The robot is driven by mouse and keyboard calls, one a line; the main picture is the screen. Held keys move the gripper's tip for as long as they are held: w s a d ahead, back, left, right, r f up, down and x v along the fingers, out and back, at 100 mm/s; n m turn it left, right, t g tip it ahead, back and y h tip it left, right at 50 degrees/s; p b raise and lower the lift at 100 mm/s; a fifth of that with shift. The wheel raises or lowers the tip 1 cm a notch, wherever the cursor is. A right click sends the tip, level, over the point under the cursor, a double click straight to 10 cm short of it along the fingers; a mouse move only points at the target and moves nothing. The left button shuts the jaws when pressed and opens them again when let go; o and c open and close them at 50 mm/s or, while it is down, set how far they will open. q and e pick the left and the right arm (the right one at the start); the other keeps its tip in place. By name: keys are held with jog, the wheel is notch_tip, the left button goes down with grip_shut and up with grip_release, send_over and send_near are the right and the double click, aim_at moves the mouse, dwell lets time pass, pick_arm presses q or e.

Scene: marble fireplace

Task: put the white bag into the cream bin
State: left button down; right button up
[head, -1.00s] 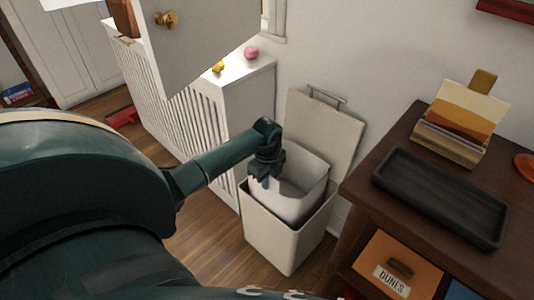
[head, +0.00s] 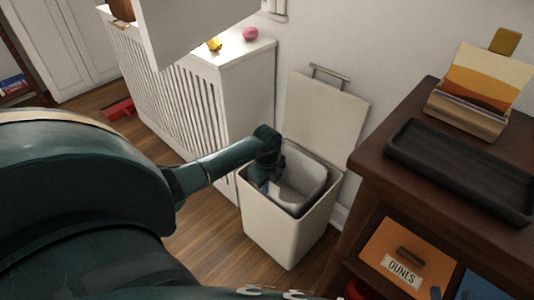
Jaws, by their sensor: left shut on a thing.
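The cream bin (head: 284,236) stands on the wooden floor between the slatted white cabinet and the dark wood desk. Its lid (head: 322,120) is open and tilted back toward the wall. The white bag (head: 303,184) is inside the bin's opening, with its top showing near the rim. My left gripper (head: 264,180) reaches in from the left and is shut on the bag's left side, at the bin's left rim. The fingertips and the bag's lower part are hidden. My right gripper is not in view.
The dark wood desk (head: 360,180) stands close to the bin's right, bearing a black tray (head: 460,168) and a card holder (head: 466,110). The slatted white cabinet (head: 190,105) is to the left, with a pink ball (head: 250,34) on top. Floor in front of the bin is clear.

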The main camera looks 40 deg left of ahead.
pick_arm(q)
jog(key=c, duration=1.5)
grip_release()
